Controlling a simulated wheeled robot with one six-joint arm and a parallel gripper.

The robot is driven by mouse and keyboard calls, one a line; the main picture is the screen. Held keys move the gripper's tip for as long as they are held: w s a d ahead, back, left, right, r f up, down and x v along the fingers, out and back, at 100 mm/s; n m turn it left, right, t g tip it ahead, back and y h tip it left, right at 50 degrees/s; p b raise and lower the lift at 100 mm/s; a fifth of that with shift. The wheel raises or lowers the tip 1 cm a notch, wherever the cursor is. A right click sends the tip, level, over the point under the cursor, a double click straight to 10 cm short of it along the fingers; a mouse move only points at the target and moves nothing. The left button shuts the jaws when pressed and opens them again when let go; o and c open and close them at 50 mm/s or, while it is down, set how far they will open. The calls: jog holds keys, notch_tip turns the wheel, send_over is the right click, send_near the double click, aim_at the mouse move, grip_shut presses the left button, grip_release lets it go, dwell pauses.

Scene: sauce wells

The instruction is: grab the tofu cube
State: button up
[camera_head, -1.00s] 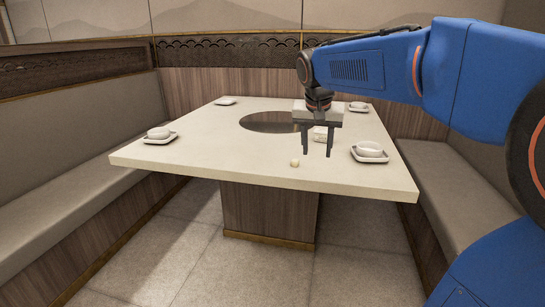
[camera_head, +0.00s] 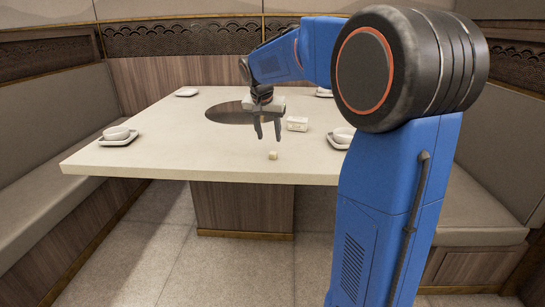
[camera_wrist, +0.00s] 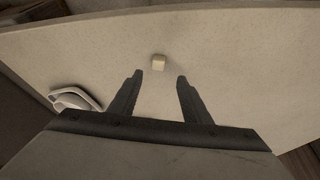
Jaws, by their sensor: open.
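The tofu cube (camera_head: 273,155) is a small cream block on the pale table, near its front edge. In the wrist view the cube (camera_wrist: 159,62) lies a little beyond the fingertips, between their lines and apart from both. My gripper (camera_head: 268,137) hangs over the table, fingers down, just behind and slightly left of the cube in the head view. Its two dark fingers (camera_wrist: 158,76) are spread with nothing between them.
A white sauce dish (camera_head: 297,124) stands behind the cube to the right. A bowl on a plate (camera_head: 342,137) is partly hidden by my arm; another bowl on a plate (camera_head: 117,135) is at left. The table (camera_head: 180,155) is clear around the cube. A dark round inset (camera_head: 228,113) is in its middle.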

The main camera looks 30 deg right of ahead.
aim_at(273, 152)
jog(key=x, duration=0.9)
jog(key=shift+s+d, duration=0.1)
jog(key=shift+d, duration=0.05)
grip_shut()
